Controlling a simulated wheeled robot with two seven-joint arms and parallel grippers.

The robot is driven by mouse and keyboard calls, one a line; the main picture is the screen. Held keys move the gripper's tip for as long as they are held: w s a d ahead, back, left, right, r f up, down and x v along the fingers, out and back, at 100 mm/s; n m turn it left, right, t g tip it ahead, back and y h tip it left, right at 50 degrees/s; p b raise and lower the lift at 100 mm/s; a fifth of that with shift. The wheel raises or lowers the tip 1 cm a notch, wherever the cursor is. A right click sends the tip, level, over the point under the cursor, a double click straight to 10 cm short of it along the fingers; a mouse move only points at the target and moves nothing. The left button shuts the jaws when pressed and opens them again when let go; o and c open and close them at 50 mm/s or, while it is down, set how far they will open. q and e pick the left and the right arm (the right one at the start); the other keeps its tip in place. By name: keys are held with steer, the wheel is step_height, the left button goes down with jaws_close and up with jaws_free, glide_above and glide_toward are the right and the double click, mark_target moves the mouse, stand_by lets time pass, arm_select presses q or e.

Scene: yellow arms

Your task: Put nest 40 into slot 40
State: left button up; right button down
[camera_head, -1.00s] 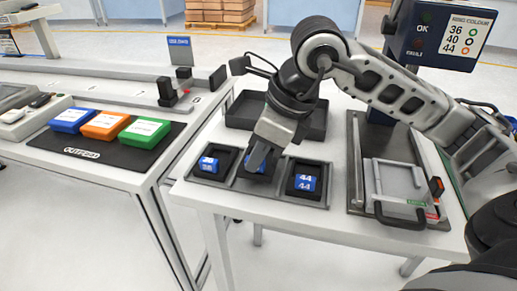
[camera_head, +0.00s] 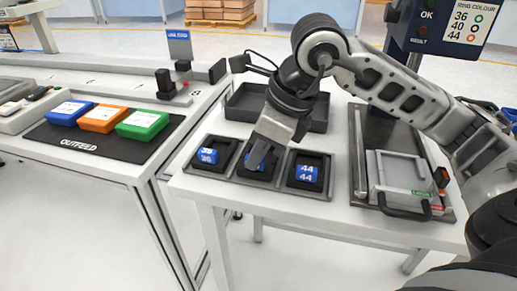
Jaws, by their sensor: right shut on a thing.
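My right gripper (camera_head: 257,160) reaches down into the middle compartment of a dark three-part rack (camera_head: 230,179) on the white table. It is shut on a blue block (camera_head: 262,166), mostly hidden by the fingers, so I cannot read its number. I take it to be nest 40, between the two other blocks. The left compartment holds a blue block that seems to read 36 (camera_head: 207,156). The right one holds a blue block marked 44 (camera_head: 307,173). No slot label 40 is readable. My left gripper is not in view.
An empty-looking dark tray (camera_head: 310,118) lies behind the rack. A grey fixture with a black handle (camera_head: 405,208) stands on the right. Blue, orange and green boxes (camera_head: 143,124) lie on the OUTFEED mat at left. A colour-list screen (camera_head: 470,22) hangs at upper right.

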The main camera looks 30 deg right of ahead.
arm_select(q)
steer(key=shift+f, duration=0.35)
arm_select(e)
steer(key=shift+f, duration=0.25)
steer(key=c, duration=1.3)
jaws_free()
steer(key=shift+r, duration=0.15)
arm_select(q)
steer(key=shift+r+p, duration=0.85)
steer(key=shift+p, duration=0.3)
arm_select(e)
steer(key=shift+v, duration=7.8)
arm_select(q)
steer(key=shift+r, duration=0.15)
arm_select(e)
steer(key=shift+d, duration=0.1)
